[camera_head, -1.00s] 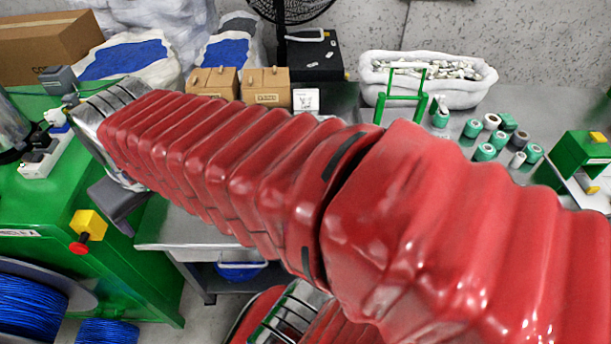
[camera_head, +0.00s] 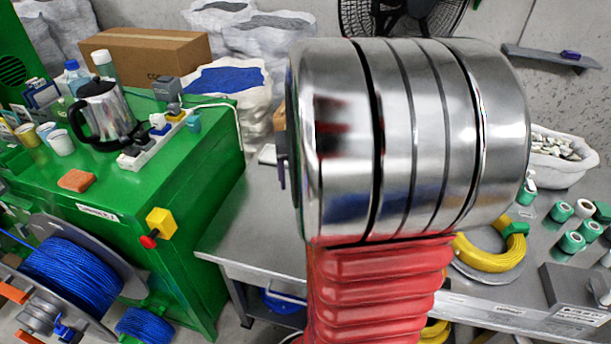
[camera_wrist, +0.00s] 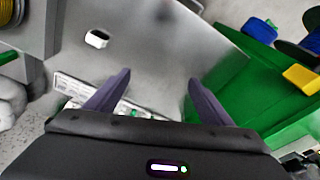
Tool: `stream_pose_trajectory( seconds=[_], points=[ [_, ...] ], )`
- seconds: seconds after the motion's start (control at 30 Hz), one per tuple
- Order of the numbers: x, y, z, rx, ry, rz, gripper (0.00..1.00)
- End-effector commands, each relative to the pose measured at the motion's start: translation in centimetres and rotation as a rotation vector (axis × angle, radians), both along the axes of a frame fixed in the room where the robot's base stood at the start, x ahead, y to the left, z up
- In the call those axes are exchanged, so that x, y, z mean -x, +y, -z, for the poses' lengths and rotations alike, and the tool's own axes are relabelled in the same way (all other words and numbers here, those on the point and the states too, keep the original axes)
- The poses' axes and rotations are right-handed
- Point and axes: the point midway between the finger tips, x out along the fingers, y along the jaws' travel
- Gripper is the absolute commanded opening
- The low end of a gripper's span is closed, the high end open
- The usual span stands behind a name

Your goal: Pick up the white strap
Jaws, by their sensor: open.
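A small white rounded loop (camera_wrist: 97,38), which looks like the white strap, lies on the bare metal table (camera_wrist: 150,35) in the wrist view. Its dark middle shows. In the head view I cannot make it out; my arm covers much of the table. My gripper (camera_wrist: 159,77) is open, with its two purple fingers spread and nothing between them. The loop is apart from the fingers, up and to the left of them in the wrist view. In the head view only a sliver of a purple finger shows beside my arm.
A green bench (camera_head: 165,185) holds a kettle (camera_head: 103,112) and a power strip (camera_head: 150,142). A yellow coil (camera_head: 490,252) lies on the table to the right. Blue cable spools (camera_head: 75,265) stand at lower left. A printed white item (camera_wrist: 75,88) lies near my left finger.

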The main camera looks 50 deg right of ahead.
Motion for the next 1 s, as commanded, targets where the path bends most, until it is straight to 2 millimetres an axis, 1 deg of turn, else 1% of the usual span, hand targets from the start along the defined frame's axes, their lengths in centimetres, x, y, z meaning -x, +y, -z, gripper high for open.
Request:
stream_pose_trajectory(
  seconds=[0.03,0.27,0.4,0.6,0.7,0.8,1.0],
  points=[
    [0.5,-1.5,0.8,-0.011,0.012,0.030,0.75],
    [3.0,-7.7,4.2,-0.049,0.048,0.153,0.75],
    [5.1,-11.2,6.6,-0.076,0.069,0.227,0.75],
    [8.6,-15.7,10.1,-0.114,0.093,0.328,0.75],
    [10.1,-17.2,11.4,-0.129,0.101,0.364,0.75],
    [11.0,-18.1,12.2,-0.138,0.106,0.385,0.75],
    [11.3,-18.4,12.5,-0.141,0.107,0.394,0.75]
  ],
)
